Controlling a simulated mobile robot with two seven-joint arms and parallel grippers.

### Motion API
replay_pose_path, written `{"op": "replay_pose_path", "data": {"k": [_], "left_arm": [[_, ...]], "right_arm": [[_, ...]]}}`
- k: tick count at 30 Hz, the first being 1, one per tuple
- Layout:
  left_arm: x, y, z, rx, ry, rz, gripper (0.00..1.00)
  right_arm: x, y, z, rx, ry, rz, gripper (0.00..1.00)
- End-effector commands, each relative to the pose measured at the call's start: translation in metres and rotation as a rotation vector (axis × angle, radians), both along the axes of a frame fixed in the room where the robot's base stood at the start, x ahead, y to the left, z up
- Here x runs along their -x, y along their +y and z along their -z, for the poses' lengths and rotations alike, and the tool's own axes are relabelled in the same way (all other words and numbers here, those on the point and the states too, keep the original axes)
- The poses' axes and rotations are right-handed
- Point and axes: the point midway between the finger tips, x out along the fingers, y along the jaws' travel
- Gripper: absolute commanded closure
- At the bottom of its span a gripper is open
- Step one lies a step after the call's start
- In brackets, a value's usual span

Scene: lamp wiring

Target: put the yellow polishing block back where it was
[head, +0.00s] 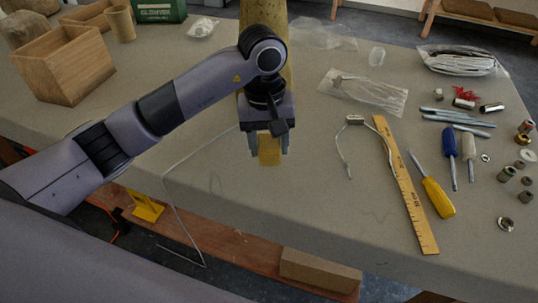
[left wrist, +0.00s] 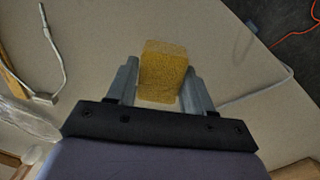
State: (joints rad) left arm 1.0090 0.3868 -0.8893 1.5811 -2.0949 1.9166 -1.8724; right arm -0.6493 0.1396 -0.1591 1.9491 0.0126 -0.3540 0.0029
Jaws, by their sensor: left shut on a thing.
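The yellow polishing block (head: 269,150) is between the fingers of my left gripper (head: 268,143), in front of the wooden post in the head view. In the left wrist view the block (left wrist: 163,72) sits between the two grey fingers, with the left gripper (left wrist: 162,82) shut on it. The pale tabletop (head: 270,205) lies beneath. I cannot tell whether the block touches the table. My right gripper is not in view.
A thin bent wire (head: 165,190) hangs over the front edge at left. An open wooden box (head: 63,65) stands at back left. The table between gripper and ruler is mostly clear.

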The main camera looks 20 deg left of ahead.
Motion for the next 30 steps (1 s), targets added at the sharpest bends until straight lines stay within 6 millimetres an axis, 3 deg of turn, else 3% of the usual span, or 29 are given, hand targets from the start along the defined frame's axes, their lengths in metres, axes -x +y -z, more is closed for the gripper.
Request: {"op": "replay_pose_path", "data": {"k": [5, 12, 23, 24, 26, 30], "left_arm": [[0.0, 0.0, 0.012, 0.0, 0.001, 0.001, 0.93], [0.001, 0.0, 0.043, 0.001, 0.002, 0.0, 0.93], [0.0, 0.0, 0.049, -0.001, -0.002, 0.001, 0.93], [0.0, 0.0, 0.049, -0.001, -0.002, 0.001, 0.45], [0.0, 0.0, 0.048, -0.001, -0.002, 0.001, 0.26], [0.0, 0.0, 0.048, 0.0, -0.001, 0.001, 0.23]], "right_arm": [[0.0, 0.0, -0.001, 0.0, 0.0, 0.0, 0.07], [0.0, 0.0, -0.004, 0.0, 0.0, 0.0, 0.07], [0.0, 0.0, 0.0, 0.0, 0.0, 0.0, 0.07], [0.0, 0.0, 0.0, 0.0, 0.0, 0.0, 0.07], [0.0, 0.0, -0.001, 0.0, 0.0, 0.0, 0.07], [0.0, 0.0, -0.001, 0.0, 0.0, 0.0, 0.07]]}}
